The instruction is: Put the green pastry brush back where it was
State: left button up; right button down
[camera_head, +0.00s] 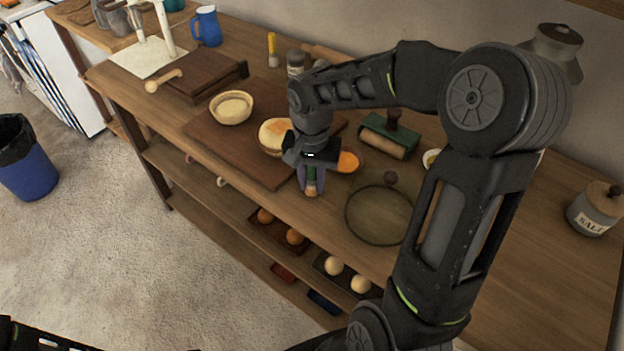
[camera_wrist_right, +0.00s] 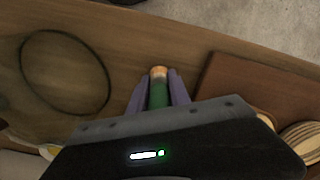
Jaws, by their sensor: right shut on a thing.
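The green pastry brush (camera_wrist_right: 158,94) is between the purple fingers of my right gripper (camera_head: 311,186), which is shut on it. In the head view the brush (camera_head: 311,182) shows as a short green piece with a pale tan end, near the front edge of the counter. In the wrist view its tan end points away from the gripper. The rest of it is hidden by the gripper body. I cannot tell whether it touches the counter. My left gripper does not show.
A wooden board (camera_head: 233,148) with bowls (camera_head: 231,108) lies left of my right gripper. A round glass lid (camera_head: 378,215) lies to its right. A green holder with a roller (camera_head: 388,138) stands behind, and a salt jar (camera_head: 596,208) far right. Bare counter lies between board and lid.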

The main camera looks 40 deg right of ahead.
jog(key=shift+f, duration=0.15)
jog(key=c, duration=1.2)
grip_release()
notch_tip(320, 180, up, 12)
jog(key=shift+s+a+r, duration=0.1)
jog(key=shift+r, duration=0.1)
